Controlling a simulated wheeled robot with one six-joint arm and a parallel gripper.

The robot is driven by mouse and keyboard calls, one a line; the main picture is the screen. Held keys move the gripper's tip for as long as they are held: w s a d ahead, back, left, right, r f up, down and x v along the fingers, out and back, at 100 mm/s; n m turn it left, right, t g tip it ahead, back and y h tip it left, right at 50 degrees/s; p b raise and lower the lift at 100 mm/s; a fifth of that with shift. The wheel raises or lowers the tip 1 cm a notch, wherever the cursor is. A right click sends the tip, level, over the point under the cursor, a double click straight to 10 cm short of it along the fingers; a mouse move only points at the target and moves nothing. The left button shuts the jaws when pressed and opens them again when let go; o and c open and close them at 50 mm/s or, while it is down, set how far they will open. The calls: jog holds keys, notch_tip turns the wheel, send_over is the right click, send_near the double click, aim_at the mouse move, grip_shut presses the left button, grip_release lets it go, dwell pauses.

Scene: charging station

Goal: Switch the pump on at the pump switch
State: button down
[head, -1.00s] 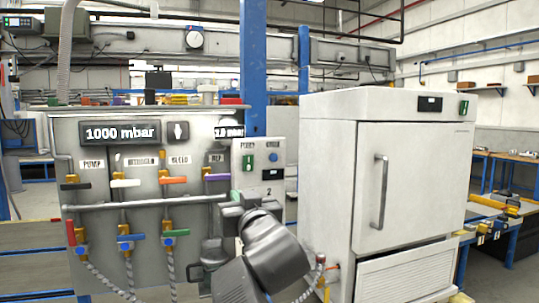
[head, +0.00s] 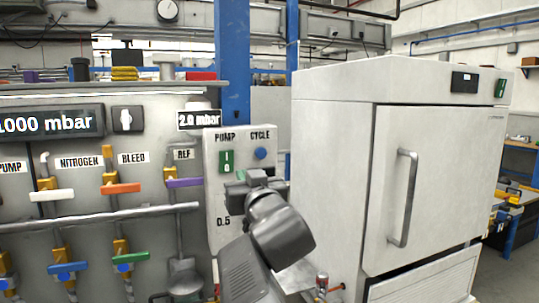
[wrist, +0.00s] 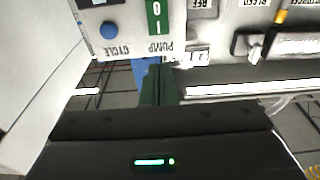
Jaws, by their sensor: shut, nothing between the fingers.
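The pump switch (head: 226,161) is a green rocker marked I and O, under the word PUMP on a light grey control box. It shows upside down at the top of the wrist view (wrist: 157,16). Which side is pressed in I cannot tell. My gripper (head: 240,183) is just below the switch in the head view, in front of the box, and hides part of its face. In the wrist view my dark green fingers (wrist: 158,72) are together and empty, apart from the switch in the picture. Contact is not visible.
A blue CYCLE button (head: 261,153) sits right of the switch. A white oven-like cabinet (head: 335,150) stands close on the right. On the left is a panel with coloured valve handles, a pipe (head: 90,219) and a 1000 mbar display (head: 50,122).

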aim_at(226, 152)
dwell(0.3)
jog(key=x, duration=1.4)
jog(key=shift+r+p, duration=0.15)
jog(key=shift+p, duration=0.25)
jog(key=shift+w+a+r+g+p, duration=0.1)
jog(key=shift+w+r+g+p, duration=0.2)
jog(key=shift+p, duration=0.8)
jog(key=shift+f, duration=0.3)
